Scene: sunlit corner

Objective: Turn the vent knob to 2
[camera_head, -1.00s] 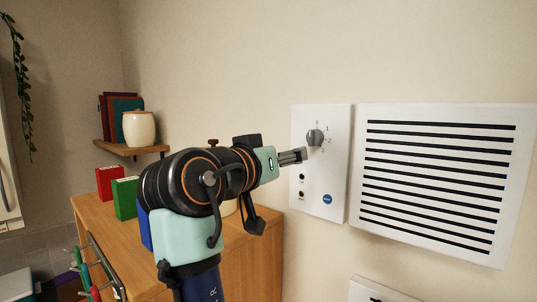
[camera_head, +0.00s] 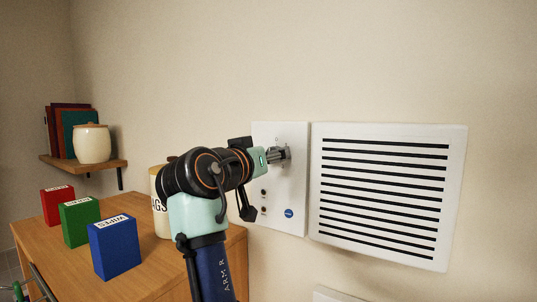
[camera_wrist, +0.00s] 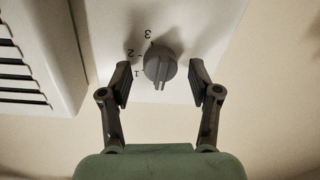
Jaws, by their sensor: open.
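The vent knob (camera_wrist: 160,64) is a round grey dial with a raised ridge. It is on a white control panel (camera_head: 297,208) on the wall. In the wrist view the panel appears upside down, with 1, 2 and 3 to the left of and above the knob. The ridge's end points down in that view, away from these numbers; no number is readable there. My gripper (camera_wrist: 160,80) is open, one finger on each side of the knob with gaps showing. In the head view my gripper (camera_head: 279,154) is in front of the panel and mostly hides the knob.
A white slatted vent (camera_head: 385,190) is right of the panel. Red (camera_head: 57,207), green (camera_head: 80,222) and blue (camera_head: 115,247) boxes and a cream canister (camera_head: 158,212) stand on the wooden cabinet. A wall shelf (camera_head: 83,166) holds a jar and books.

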